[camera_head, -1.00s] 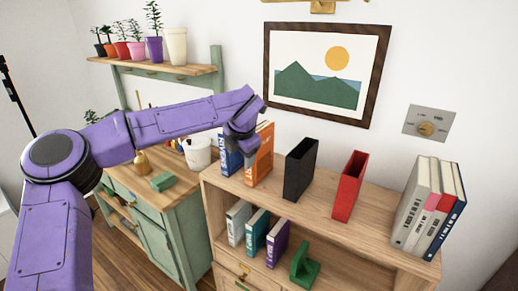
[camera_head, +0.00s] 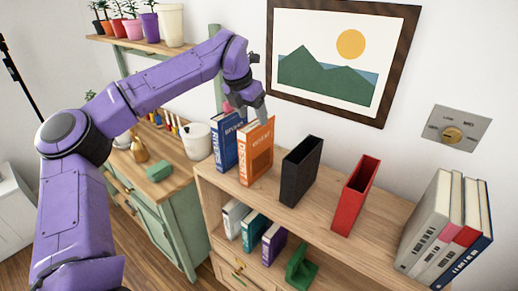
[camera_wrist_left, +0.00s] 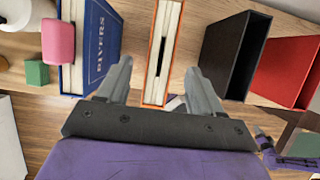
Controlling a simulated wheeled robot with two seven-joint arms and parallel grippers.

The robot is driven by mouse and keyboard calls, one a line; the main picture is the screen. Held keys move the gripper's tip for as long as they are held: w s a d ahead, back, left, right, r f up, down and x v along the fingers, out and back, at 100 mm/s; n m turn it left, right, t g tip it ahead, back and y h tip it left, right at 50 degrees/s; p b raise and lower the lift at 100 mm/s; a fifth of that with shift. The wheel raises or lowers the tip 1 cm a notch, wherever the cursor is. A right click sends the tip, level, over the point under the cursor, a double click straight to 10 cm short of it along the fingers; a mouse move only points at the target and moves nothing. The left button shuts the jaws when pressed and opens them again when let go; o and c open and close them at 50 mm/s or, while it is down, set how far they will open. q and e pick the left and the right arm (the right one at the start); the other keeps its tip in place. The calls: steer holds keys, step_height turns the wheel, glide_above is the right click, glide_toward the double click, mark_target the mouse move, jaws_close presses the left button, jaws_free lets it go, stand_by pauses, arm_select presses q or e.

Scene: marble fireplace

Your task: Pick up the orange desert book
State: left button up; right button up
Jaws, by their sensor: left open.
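The orange desert book (camera_head: 257,153) stands upright on the top shelf of the wooden bookcase, just right of the blue rivers book (camera_head: 226,143). My left gripper (camera_head: 249,108) is above the orange book, fingers pointing down. In the left wrist view, the orange book (camera_wrist_left: 163,50) is seen from above, between and beyond the two open fingers of the left gripper (camera_wrist_left: 158,80). The fingers are empty, with space on both sides of the book. My right gripper is not in view.
A black holder (camera_head: 302,171) and a red holder (camera_head: 353,195) stand to the right on the bookcase top (camera_head: 325,222). Several books lean at the far right. A pink item (camera_wrist_left: 58,42) shows near the blue book. A framed picture (camera_head: 340,60) hangs behind.

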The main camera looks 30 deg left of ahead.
mark_target(257, 125)
arm_select(q)
steer(key=p+x, duration=0.1)
steer(key=x, duration=0.4)
steer(key=shift+w+f+p, duration=0.2)
steer(key=shift+f+p, duration=0.15)
steer(key=shift+p, duration=0.05)
jaws_close()
steer(key=shift+r, duration=0.15)
stand_by(0.8)
